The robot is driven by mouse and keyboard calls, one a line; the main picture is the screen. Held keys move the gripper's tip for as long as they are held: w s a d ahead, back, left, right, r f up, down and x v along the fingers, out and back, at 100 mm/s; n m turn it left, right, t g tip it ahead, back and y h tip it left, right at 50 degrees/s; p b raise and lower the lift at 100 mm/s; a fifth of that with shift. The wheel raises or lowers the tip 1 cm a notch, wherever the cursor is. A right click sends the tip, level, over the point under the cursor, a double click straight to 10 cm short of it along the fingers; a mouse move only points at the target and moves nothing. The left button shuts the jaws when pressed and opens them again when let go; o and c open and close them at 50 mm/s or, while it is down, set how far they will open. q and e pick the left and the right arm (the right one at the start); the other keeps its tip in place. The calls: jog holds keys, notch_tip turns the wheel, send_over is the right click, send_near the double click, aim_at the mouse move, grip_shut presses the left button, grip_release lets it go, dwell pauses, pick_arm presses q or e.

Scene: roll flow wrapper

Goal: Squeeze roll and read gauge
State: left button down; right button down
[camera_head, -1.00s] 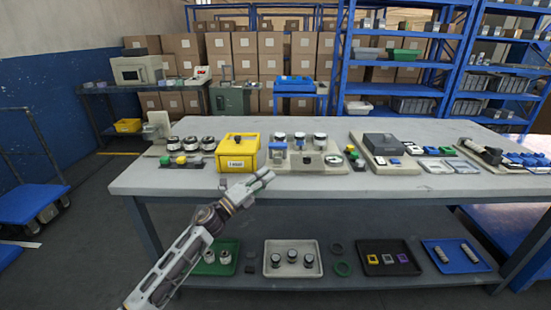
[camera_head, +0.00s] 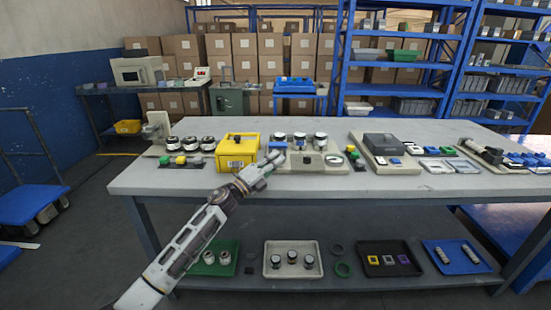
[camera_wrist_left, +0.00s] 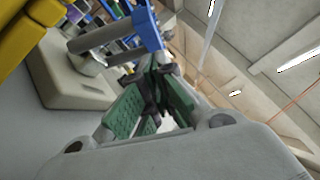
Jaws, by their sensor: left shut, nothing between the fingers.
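A beige fixture (camera_head: 310,167) stands on the table, with a blue-topped press part (camera_head: 278,145) at its left end. A small round dial, perhaps the gauge (camera_head: 334,160), sits at its front right; its reading is too small to tell. In the left wrist view, the green-padded fingers of my left gripper (camera_wrist_left: 153,100) point toward the fixture. There a grey cylinder (camera_wrist_left: 100,36) and a blue upright (camera_wrist_left: 147,26) are close beyond the fingers. I cannot tell whether they touch. My right gripper is not in view.
A yellow box (camera_head: 237,151) stands just left of the gripper. Several black-and-white rolls and coloured buttons (camera_head: 181,160) lie farther left. A dark-lidded unit (camera_head: 383,145) stands right of the fixture. The table's front strip (camera_head: 400,189) is clear. Trays fill the lower shelf.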

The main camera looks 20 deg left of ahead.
pick_arm(q)
jog(key=shift+w+a+r, duration=0.15)
jog(key=shift+w+r, duration=0.1)
jog(key=shift+w, duration=0.25)
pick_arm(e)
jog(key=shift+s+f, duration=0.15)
pick_arm(q)
jog(key=shift+r, duration=0.1)
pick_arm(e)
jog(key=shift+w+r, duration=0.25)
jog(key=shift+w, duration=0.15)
pick_arm(q)
jog(key=shift+r+p, duration=0.1)
jog(key=shift+p, duration=0.6)
jog(key=shift+w, duration=0.1)
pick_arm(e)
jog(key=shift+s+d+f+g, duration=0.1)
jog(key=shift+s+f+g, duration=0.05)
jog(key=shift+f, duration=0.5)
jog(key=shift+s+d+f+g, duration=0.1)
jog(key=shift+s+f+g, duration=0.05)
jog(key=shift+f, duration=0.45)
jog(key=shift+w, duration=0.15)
pick_arm(q)
jog(key=shift+n+p, duration=0.3)
jog(key=shift+p, duration=0.05)
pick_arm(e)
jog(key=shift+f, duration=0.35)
